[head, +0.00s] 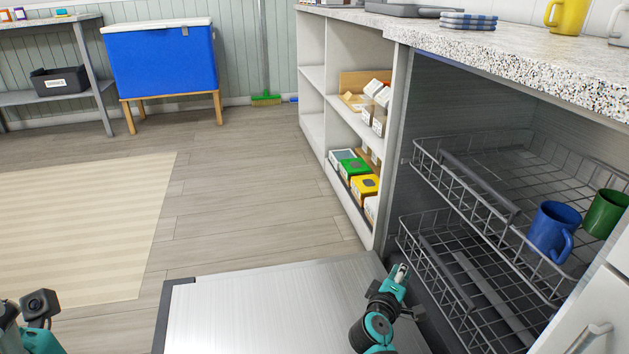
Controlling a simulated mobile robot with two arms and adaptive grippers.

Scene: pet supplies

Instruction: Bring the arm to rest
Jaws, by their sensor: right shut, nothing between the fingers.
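My right gripper (401,272) is at the lower middle right of the head view. It is shut and empty, above the lowered door (260,300) of the dishwasher and just left of its racks. My left arm shows only as a small part in the bottom left corner, and its gripper cannot be made out.
The dishwasher stands open with its upper rack (480,205) and lower rack (450,285) pulled out. A blue mug (553,230) and a green mug (605,213) are in the upper rack. Shelves (325,125) hold several boxes.

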